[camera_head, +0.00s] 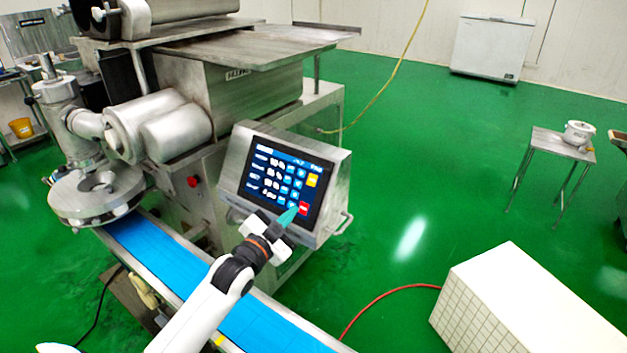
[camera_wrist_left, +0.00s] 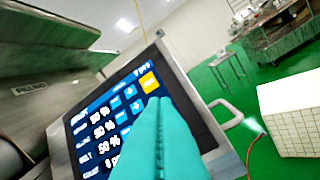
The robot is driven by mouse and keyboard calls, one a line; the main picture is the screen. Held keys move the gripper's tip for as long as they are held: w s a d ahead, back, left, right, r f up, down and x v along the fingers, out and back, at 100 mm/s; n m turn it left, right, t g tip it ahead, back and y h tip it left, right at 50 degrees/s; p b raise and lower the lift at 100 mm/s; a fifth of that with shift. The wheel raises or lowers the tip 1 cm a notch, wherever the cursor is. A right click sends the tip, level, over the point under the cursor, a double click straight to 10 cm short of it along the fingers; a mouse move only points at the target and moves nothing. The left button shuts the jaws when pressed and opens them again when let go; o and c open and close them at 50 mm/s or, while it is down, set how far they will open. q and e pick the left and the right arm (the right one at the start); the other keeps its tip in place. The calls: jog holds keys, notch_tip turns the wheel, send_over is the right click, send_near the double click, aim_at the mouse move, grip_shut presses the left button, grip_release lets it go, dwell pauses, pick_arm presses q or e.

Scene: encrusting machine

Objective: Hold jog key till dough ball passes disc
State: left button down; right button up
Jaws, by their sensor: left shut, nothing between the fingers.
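The encrusting machine's control panel (camera_head: 286,178) has a lit blue touch screen with rows of keys, a yellow key (camera_head: 313,180) and a red key (camera_head: 304,208). My left gripper (camera_head: 289,215) has teal fingers, shut and empty, at the screen's lower right beside the red key. In the left wrist view the fingers (camera_wrist_left: 160,135) cover the screen's lower right part; the yellow key (camera_wrist_left: 149,82) shows above them. I cannot tell whether the tips touch the screen. The round disc unit (camera_head: 97,190) stands over the blue conveyor belt (camera_head: 150,250). No dough ball is visible. My right gripper is not in view.
A red button (camera_head: 193,182) sits on the machine's side. A metal handle (camera_head: 343,222) sticks out at the panel's right. A white tiled block (camera_head: 530,300) stands at lower right, with a red hose (camera_head: 385,295) on the green floor. A small table (camera_head: 550,145) stands farther back.

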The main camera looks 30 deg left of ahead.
aim_at(312, 180)
pick_arm(q)
notch_tip(312, 180, up, 7)
jog(key=a+m+t, duration=0.1)
jog(key=a+t, duration=0.1)
jog(key=shift+w+t, duration=0.3)
jog(key=shift+w, duration=0.1)
jog(key=shift+w, duration=0.1)
jog(key=shift+w+d+f+b, duration=0.1)
jog(key=shift+w+f+b, duration=0.75)
jog(key=shift+w, duration=0.4)
jog(key=shift+w+d+f+b, duration=0.1)
jog(key=shift+w+f+b, duration=0.55)
jog(key=shift+w+b, duration=0.5)
jog(key=shift+w+d+f+b, duration=0.1)
jog(key=shift+w+f+b, duration=0.75)
jog(key=shift+w, duration=0.45)
jog(key=shift+r, duration=0.15)
jog(key=shift+w+f, duration=0.25)
jog(key=shift+w, duration=0.1)
